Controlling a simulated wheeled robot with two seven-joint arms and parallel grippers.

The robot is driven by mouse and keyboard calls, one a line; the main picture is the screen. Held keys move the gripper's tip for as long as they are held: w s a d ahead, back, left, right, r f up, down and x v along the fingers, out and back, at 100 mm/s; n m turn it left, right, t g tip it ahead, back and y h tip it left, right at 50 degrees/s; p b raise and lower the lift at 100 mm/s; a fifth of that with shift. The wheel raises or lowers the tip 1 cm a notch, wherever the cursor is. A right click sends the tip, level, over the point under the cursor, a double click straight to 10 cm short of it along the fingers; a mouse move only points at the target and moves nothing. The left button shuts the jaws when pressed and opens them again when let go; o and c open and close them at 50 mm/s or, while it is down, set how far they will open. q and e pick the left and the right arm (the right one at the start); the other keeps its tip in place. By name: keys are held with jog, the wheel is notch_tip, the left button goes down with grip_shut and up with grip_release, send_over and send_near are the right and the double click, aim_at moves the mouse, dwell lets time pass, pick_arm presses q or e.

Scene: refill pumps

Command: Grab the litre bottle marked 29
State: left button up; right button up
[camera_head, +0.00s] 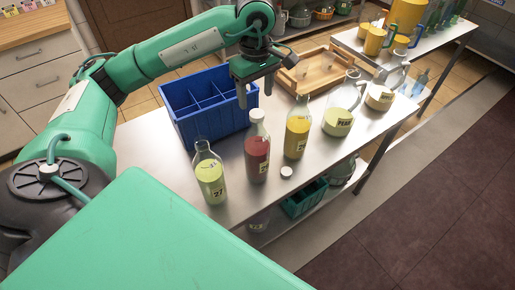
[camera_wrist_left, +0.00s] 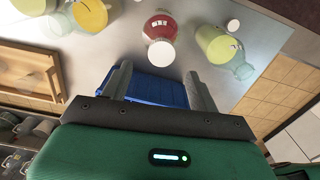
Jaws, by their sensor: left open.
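Three bottles stand in a row on the steel table. The near one holds yellow-green liquid (camera_head: 210,181) and its label looks like 27. The middle one holds red liquid (camera_head: 257,153) and has a white top; the far one holds yellow liquid (camera_head: 296,139). I cannot read their numbers surely, so I cannot tell which is 29. My left gripper (camera_head: 256,97) is open and empty, beside the blue crate's right end, above and behind the red bottle. In the left wrist view the red bottle (camera_wrist_left: 160,28) is just beyond the open fingers (camera_wrist_left: 160,82).
A blue divided crate (camera_head: 212,127) stands behind the bottles. A wooden tray (camera_head: 312,75) and a glass jug marked PEAR (camera_head: 339,121) are farther right, with another jug (camera_head: 381,97). A white cap (camera_head: 286,171) lies near the table's front edge. A green crate (camera_head: 304,200) is on the shelf below.

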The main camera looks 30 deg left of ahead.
aim_at(257, 113)
pick_arm(q)
jog(key=shift+f, duration=1.05)
jog(key=shift+s+f+p, duration=0.1)
jog(key=shift+f+p, duration=0.25)
jog(key=shift+d+f+p, duration=0.1)
jog(key=shift+f+p, duration=0.15)
jog(key=shift+p, duration=0.1)
notch_tip(257, 113, down, 3)
jog(key=shift+s+d+f+p, duration=0.1)
jog(key=shift+d+f+p, duration=0.05)
jog(key=shift+p, duration=0.8)
jog(key=shift+f, duration=0.65)
pick_arm(e)
jog(key=r, duration=0.1)
jog(key=w+r, duration=0.1)
jog(key=r, duration=0.2)
jog(key=shift+w+a, duration=0.2)
jog(key=shift+w, duration=0.05)
pick_arm(q)
grip_shut()
